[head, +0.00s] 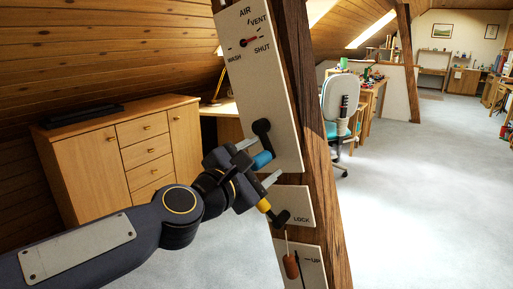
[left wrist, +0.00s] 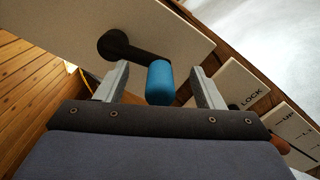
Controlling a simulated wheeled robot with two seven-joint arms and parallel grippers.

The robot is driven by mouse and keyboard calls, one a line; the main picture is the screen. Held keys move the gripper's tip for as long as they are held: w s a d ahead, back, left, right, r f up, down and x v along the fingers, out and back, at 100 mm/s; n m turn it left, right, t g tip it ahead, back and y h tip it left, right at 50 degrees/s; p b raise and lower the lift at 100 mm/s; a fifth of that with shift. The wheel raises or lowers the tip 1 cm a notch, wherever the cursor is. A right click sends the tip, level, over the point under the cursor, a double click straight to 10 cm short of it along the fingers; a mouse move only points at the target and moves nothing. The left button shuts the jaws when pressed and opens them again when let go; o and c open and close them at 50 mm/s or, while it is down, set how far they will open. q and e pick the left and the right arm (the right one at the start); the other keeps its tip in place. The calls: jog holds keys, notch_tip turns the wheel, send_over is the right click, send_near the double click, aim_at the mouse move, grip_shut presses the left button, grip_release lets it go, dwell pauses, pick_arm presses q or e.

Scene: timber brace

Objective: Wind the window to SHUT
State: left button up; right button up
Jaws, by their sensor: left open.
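The white window panel (head: 252,85) is fixed to a timber post, with a dial marked AIR, VENT, SHUT and WASH. The dial's red-tipped pointer (head: 250,41) points right, between VENT and SHUT. Below it is a crank with a black arm (head: 262,130) and a blue knob (head: 262,160). My left gripper (head: 259,161) is open at the knob. In the left wrist view, the blue knob (left wrist: 160,82) stands between the two spread fingers (left wrist: 162,88), with gaps visible on both sides. The black crank arm (left wrist: 120,46) runs to the upper left. My right gripper is out of view.
Just below are a LOCK panel (head: 298,204) with a yellow-tipped lever (head: 264,205), close to my lower finger, and an UP panel (head: 313,262) with an orange handle (head: 291,266) on a cord. A wooden cabinet (head: 95,163) stands left. Open floor lies right of the post.

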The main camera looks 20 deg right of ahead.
pick_arm(q)
jog(key=b+v, duration=0.3)
jog(key=v, duration=0.4)
jog(key=shift+s+a, duration=0.15)
jog(key=shift+a, duration=0.1)
dwell(0.4)
dwell(0.3)
